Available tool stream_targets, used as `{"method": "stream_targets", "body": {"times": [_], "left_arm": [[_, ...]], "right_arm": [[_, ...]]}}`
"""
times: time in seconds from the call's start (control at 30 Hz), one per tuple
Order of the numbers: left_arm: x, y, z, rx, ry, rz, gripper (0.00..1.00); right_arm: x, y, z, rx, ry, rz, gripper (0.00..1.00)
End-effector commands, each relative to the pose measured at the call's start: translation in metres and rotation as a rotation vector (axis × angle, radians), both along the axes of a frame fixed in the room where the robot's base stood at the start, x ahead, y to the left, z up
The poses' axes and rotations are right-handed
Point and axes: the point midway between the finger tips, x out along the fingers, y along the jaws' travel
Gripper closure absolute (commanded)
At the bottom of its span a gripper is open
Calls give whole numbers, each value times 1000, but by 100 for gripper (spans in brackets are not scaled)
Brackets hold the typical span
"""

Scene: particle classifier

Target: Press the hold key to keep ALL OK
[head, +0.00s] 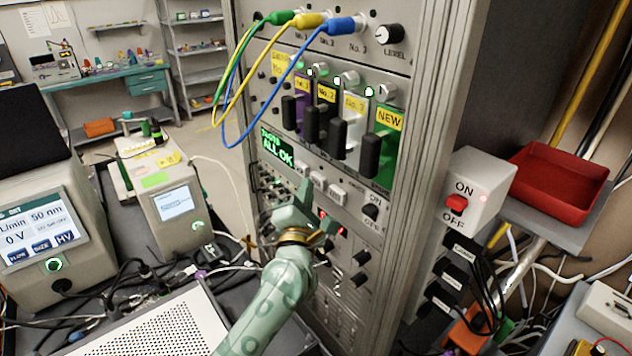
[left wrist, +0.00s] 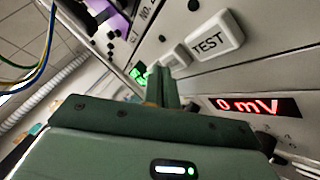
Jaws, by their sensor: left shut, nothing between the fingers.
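A green-lit display (head: 278,150) on the rack reads ALL OK; part of it shows in the left wrist view (left wrist: 140,75). Small white keys sit in a row beside it, with the middle key (head: 319,181) and the right key (head: 338,194) in the head view. The left wrist view shows a key marked TEST (left wrist: 217,38) and another white key (left wrist: 175,59) beside it. I cannot read which is the hold key. My left gripper (head: 303,190) is shut and empty, its tips (left wrist: 160,84) close below the key row. Contact is not clear. My right gripper is not in view.
Handled levers (head: 370,156) stick out above the keys. Green, yellow and blue cables (head: 270,60) hang at the upper left. A red 0 mV readout (left wrist: 255,106) and knobs lie below. A switch box (head: 465,200) and red tray (head: 556,183) stand right of the rack.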

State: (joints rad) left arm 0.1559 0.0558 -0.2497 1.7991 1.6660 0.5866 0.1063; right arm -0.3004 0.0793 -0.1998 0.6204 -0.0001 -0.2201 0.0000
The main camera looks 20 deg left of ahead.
Motion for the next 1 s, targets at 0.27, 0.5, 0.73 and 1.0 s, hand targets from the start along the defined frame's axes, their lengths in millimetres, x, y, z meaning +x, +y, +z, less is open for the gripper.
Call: {"method": "stream_targets", "body": {"times": [0.27, 0.5, 0.73, 1.0], "left_arm": [[1, -1, 0, 0, 0, 0, 100], [4, -2, 0, -1, 0, 0, 100], [6, -4, 0, 0, 1, -1, 100], [9, -5, 0, 0, 1, -1, 100]], "right_arm": [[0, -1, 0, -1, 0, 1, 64], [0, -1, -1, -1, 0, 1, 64], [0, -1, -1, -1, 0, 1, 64], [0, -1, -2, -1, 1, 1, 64]]}}
